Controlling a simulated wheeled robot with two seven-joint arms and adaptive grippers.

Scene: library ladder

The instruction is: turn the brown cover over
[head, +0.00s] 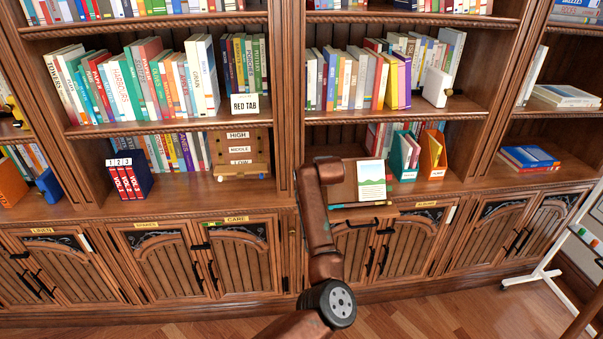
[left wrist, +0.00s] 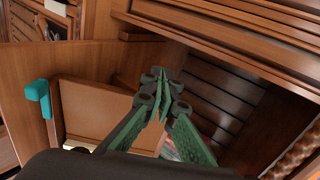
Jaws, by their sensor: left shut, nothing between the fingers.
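A brown panel, likely the brown cover (head: 343,191), stands upright in the middle bay of the lower shelf, partly behind my left arm. A white card with a green and blue picture (head: 372,181) stands in front of its right part. In the left wrist view a flat brown panel, likely the same cover (left wrist: 95,118), lies to the left of my fingers. My left gripper (left wrist: 160,76) is shut and empty, with its fingertips together, apart from the panel. In the head view my arm hides its fingers. My right gripper is not in view.
Teal (head: 404,155) and orange (head: 432,154) file holders stand right of the card. A teal piece (left wrist: 38,96) is beside the panel. Dark slatted back boards (left wrist: 212,88) are behind my fingers.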

